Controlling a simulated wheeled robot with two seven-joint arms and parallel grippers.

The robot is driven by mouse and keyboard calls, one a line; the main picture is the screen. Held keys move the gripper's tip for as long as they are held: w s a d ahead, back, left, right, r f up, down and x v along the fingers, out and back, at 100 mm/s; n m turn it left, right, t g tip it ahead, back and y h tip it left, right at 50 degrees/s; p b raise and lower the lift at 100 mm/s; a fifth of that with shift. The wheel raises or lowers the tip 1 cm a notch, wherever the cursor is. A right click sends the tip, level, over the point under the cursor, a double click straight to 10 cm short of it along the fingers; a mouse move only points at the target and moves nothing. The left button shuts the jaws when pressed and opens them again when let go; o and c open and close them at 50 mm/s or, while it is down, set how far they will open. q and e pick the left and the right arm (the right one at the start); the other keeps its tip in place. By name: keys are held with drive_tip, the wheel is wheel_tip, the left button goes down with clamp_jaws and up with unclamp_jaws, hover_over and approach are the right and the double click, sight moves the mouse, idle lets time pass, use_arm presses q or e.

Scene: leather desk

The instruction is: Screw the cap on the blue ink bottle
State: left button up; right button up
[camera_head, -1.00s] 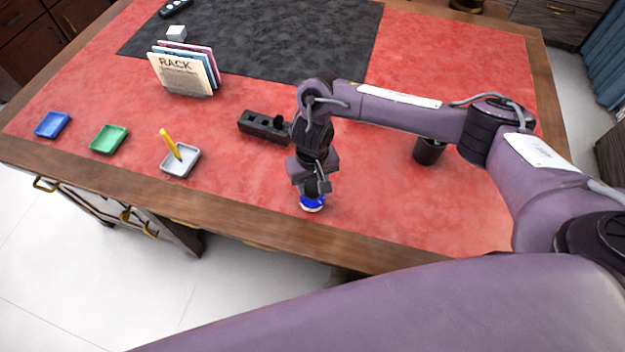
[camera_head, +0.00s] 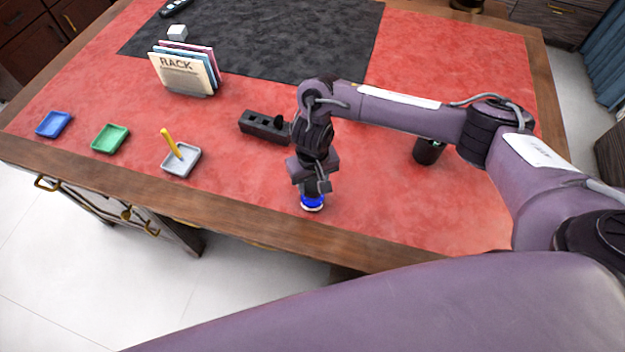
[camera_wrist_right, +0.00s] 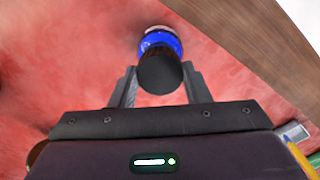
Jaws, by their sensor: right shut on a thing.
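The blue ink bottle (camera_head: 312,204) stands on the red desk top near its front edge, under my right gripper. In the right wrist view the bottle (camera_wrist_right: 161,41) shows bright blue, with a pale rim at its far end. A dark round cap (camera_wrist_right: 160,74) sits in line with it, between the fingers, and appears to touch it. My right gripper (camera_head: 313,192) points down and is shut on the cap; its fingers (camera_wrist_right: 159,84) flank the cap in the wrist view. Whether the threads are engaged is hidden. My left gripper is out of view.
A black slotted block (camera_head: 262,126) lies left of my right gripper. A grey tray (camera_head: 188,168) with a yellow stick, a green tray (camera_head: 109,139) and a blue tray (camera_head: 53,124) line the left front. A dark cup (camera_head: 428,152) stands under my right forearm.

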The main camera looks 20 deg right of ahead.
drive_tip(key=shift+f, duration=0.35)
idle(0.5)
drive_tip(key=shift+f+p, duration=0.35)
drive_tip(key=shift+p, duration=0.5)
idle(0.8)
drive_tip(key=o, duration=1)
